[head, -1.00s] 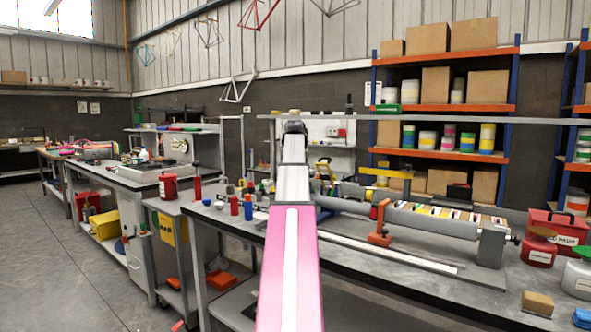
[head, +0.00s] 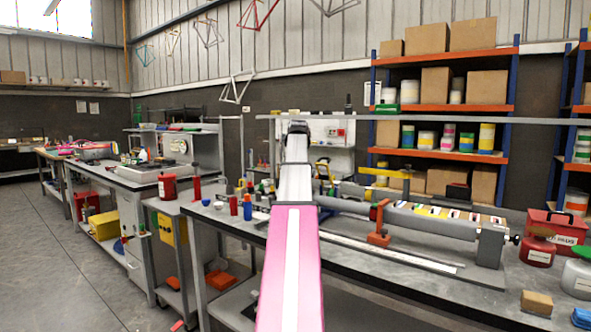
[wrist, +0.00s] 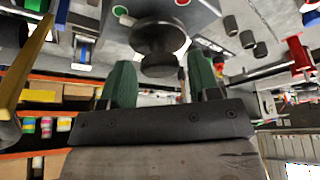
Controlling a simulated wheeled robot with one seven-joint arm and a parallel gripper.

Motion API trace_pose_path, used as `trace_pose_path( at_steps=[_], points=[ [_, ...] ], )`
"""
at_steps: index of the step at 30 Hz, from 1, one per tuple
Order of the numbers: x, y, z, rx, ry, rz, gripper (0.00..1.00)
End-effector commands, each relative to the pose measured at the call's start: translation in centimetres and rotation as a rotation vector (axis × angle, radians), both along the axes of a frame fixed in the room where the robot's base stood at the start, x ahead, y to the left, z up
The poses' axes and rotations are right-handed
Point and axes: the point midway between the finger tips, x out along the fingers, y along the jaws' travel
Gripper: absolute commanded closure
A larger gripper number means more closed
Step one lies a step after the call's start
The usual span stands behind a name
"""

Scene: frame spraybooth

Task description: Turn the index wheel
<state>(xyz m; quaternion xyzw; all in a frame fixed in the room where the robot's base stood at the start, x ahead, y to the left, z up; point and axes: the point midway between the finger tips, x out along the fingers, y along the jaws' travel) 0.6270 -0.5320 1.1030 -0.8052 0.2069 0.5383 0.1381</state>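A dark round wheel (wrist: 155,38) on a short hub stands out from a grey box (wrist: 95,18) in the wrist view, which looks turned upside down. I take it to be the index wheel. The box face has a green button and a red button. In the head view my own arm hides the gripper and the wheel.
A grey bench (head: 400,265) carries a long grey roller (head: 430,220) with an orange stand (head: 379,238). Red and blue bottles (head: 248,207) stand to the left of my arm. In the wrist view a yellow bar (wrist: 25,65) is at the left and a red fixture (wrist: 299,55) at the right.

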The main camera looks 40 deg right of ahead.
Motion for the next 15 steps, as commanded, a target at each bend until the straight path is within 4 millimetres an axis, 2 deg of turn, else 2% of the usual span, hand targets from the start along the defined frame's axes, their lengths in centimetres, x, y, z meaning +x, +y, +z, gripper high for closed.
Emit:
trace_pose_path(
  at_steps=[10,15],
  points=[
    [0.0,0.0,0.2,0.0,-0.001,-0.001,0.35],
    [-0.6,0.3,1.7,0.0,-0.001,-0.001,0.35]
  ],
)
